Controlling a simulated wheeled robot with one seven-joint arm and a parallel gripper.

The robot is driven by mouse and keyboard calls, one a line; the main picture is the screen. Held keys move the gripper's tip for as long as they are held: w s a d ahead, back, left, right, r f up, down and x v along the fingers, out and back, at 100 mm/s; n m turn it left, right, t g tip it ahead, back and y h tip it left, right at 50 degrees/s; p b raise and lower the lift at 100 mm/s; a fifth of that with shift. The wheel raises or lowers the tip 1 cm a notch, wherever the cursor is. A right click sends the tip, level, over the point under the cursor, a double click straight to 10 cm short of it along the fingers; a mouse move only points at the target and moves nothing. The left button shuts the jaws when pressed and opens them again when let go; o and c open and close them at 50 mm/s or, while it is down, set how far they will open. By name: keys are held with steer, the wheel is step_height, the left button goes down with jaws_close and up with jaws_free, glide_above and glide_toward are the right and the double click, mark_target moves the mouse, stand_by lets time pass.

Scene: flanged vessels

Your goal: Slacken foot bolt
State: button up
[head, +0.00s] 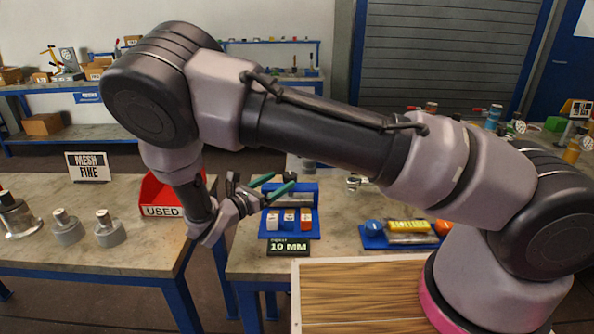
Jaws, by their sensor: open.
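My gripper (281,180) is in the middle of the head view, with two teal-tipped fingers spread apart and nothing seen between them. It hangs in front of a blue stand on the middle table and seems clear of it. On the left table stand a metal flanged vessel (18,218), cut by the picture's left edge, and two grey flanged pieces (66,229), (109,231) with small tops. They are well to the left of my gripper. I cannot make out a foot bolt in this view.
A red bin (163,209) marked USED stands at the left table's right end. A blue tray (310,231) holds small blocks behind a "10 MM" sign (289,246). A "MESH FINE" sign (88,167) stands on the left table. A gap separates the tables.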

steer(key=x, duration=0.8)
steer(key=shift+w+d, duration=0.15)
steer(key=shift+d, duration=0.05)
jaws_close()
